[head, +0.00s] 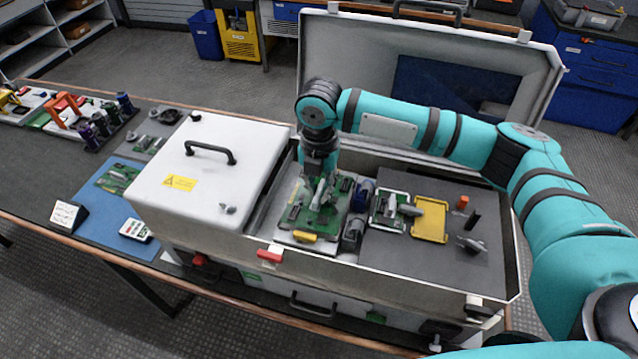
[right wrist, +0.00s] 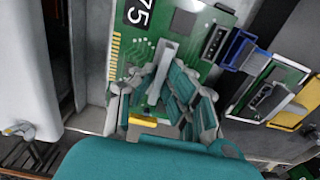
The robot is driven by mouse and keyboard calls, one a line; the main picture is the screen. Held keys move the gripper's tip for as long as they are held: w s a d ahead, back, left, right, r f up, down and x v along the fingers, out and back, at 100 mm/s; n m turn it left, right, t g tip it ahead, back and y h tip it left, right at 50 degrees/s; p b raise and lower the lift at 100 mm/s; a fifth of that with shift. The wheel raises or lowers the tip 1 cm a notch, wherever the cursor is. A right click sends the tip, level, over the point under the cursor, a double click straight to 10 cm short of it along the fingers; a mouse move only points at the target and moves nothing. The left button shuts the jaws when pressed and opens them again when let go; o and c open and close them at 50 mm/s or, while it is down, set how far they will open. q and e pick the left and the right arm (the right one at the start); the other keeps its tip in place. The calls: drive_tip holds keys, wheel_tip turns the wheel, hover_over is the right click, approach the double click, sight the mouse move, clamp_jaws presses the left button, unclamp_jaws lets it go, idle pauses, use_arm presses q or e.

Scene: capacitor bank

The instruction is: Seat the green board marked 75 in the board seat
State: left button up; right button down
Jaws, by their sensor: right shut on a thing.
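The green board marked 75 (head: 328,213) lies in the open bay of the case, between the white cover and the grey panel. Its black 75 label and gold edge contacts show in the right wrist view (right wrist: 122,72). My right gripper (head: 321,190) comes down from above and is shut on the grey bar standing on the board; its fingers also show in the right wrist view (right wrist: 170,92). The board seat is mostly hidden beneath the board, so I cannot tell if the board is fully down. A yellow piece (head: 305,237) is at the board's near edge. My left gripper is not in view.
The white cover (head: 205,165) with a black handle is left of the bay. A smaller green board (head: 387,222) and a yellow frame (head: 430,220) are on the grey panel (head: 420,257) at right. The raised lid (head: 350,70) stands behind. A blue mat (head: 98,215) lies at left.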

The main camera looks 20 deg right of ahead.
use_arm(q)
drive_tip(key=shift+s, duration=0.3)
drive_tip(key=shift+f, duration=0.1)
use_arm(e)
drive_tip(key=shift+f, duration=0.75)
drive_tip(key=c, duration=1.3)
unclamp_jaws()
drive_tip(key=shift+r, duration=0.1)
wheel_tip(320, 180, up, 12)
drive_tip(key=shift+f, duration=0.1)
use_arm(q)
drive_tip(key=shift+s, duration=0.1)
